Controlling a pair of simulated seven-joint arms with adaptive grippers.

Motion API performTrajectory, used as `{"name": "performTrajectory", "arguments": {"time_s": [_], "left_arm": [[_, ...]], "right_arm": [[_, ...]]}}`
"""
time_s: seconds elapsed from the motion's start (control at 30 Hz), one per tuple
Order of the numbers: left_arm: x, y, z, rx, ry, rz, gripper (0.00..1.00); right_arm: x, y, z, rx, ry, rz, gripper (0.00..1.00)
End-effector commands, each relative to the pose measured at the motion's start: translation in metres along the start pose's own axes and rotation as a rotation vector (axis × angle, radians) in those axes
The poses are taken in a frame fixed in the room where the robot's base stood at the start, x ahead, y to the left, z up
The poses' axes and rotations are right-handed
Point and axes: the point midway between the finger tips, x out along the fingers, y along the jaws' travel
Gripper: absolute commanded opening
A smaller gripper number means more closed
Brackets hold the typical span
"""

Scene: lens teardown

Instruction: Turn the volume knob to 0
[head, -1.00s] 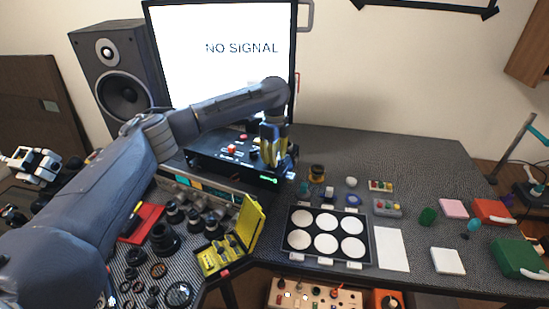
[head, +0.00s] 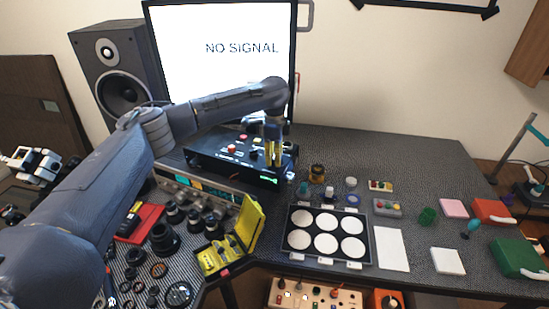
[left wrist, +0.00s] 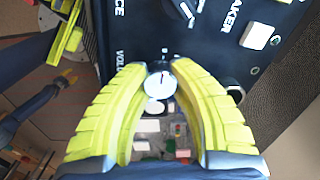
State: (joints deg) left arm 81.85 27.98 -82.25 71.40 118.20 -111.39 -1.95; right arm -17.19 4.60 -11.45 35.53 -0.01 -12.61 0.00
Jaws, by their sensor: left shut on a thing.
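My left gripper (head: 273,160) reaches down from above onto the right part of the black control box (head: 208,152). The label beside the knob starts with "VOLU"; the rest is hidden by a finger. In the head view the gripper hides the knob. A scale or number for the pointer cannot be made out. My right gripper is not in view.
Another round knob (left wrist: 180,8) and a white switch (left wrist: 257,36) by the "SPEAKER" label sit on the panel. The monitor (head: 225,60) reads "NO SIGNAL" behind the box. A yellow case (head: 248,222) stands in front, and a tray of white discs (head: 296,255) lies right of it.

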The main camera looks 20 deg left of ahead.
Motion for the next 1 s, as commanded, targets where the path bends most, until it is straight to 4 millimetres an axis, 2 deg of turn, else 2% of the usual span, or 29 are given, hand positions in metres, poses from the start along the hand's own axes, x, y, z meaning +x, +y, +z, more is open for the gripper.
{"name": "performTrajectory", "arguments": {"time_s": [0.27,0.3,0.53,0.83,1.0], "left_arm": [[0.0,-0.001,0.003,-0.003,-0.004,-0.001,0.0],[0.0,-0.001,0.003,-0.003,-0.005,-0.001,0.29],[0.0,-0.001,0.002,-0.001,-0.002,0.0,0.56],[-0.002,0.0,0.001,0.0,-0.001,-0.001,0.56],[-0.019,-0.001,0.001,-0.001,0.0,-0.003,0.56]], "right_arm": [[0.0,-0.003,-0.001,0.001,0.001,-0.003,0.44],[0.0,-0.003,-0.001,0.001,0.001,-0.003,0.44],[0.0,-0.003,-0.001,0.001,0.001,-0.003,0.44],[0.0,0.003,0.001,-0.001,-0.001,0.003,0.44],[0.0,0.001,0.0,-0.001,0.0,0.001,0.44]]}}
